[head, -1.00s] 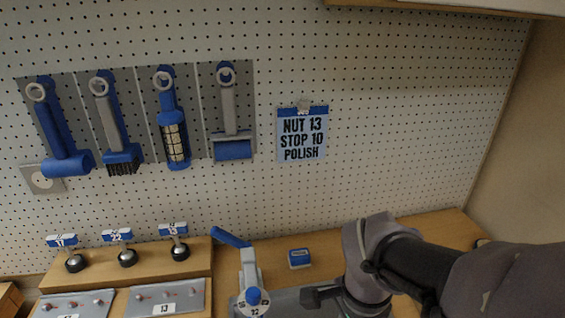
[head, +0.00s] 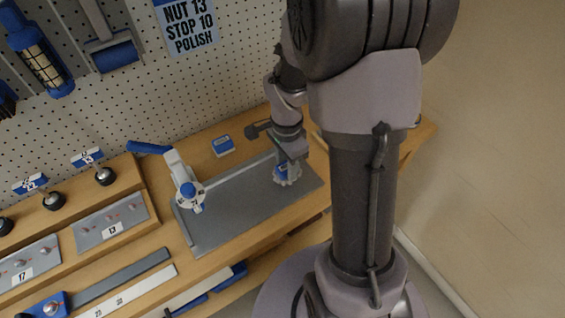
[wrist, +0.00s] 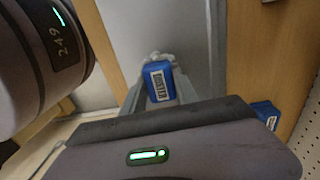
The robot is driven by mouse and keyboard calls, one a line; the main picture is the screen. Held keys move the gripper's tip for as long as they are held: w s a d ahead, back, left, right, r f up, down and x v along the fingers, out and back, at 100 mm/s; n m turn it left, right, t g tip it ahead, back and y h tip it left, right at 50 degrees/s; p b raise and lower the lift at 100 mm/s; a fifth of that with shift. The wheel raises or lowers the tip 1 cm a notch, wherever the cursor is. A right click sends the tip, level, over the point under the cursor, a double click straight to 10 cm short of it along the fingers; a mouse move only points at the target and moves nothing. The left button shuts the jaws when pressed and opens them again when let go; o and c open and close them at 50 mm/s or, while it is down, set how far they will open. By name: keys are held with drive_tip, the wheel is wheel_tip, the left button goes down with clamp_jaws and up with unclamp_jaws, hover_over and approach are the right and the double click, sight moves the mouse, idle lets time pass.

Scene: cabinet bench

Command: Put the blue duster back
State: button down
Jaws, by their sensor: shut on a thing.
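The blue duster (head: 281,169), a blue block with a white fluffy underside, is at the right end of the grey mat (head: 235,217) on the bench. My gripper (head: 285,160) points down and is shut on it. In the wrist view, the duster's blue body (wrist: 159,82) with a printed label sits between the fingers, and white tufts show past it. The duster is at or just above the mat; I cannot tell if it touches.
A clamp with a blue lever (head: 183,178) stands left of my gripper. A small blue-and-white box (head: 222,145) lies behind the mat. Blue tools, including a roller (head: 114,53), hang on the pegboard. Knobs (head: 104,176) and numbered plates (head: 111,222) fill the left.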

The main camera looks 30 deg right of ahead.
wheel_tip(320, 180, down, 2)
drive_tip(key=shift+f+b, duration=0.1)
drive_tip(key=shift+b, duration=0.2)
drive_tip(key=c, duration=0.9)
unclamp_jaws()
drive_tip(key=shift+r, duration=0.2)
drive_tip(key=shift+o, duration=0.2)
drive_tip(key=r+p, duration=0.2)
drive_tip(key=r, duration=0.4)
drive_tip(key=r+p, duration=0.3)
drive_tip(key=r, duration=0.2)
drive_tip(key=shift+w+r, duration=0.2)
drive_tip(key=shift+r, duration=0.15)
wheel_tip(320, 180, up, 5)
drive_tip(key=n+t, duration=0.1)
drive_tip(key=n, duration=0.1)
hover_over(286, 165)
drive_tip(key=a, duration=0.3)
drive_tip(key=s+a+r+n+t+y, duration=0.2)
drive_tip(key=s+a+r+n+t, duration=0.3)
drive_tip(key=s+a+r+n, duration=0.4)
drive_tip(key=s+a+n, duration=0.2)
drive_tip(key=shift+s+a+r, duration=0.3)
drive_tip(key=shift+s+a, duration=0.05)
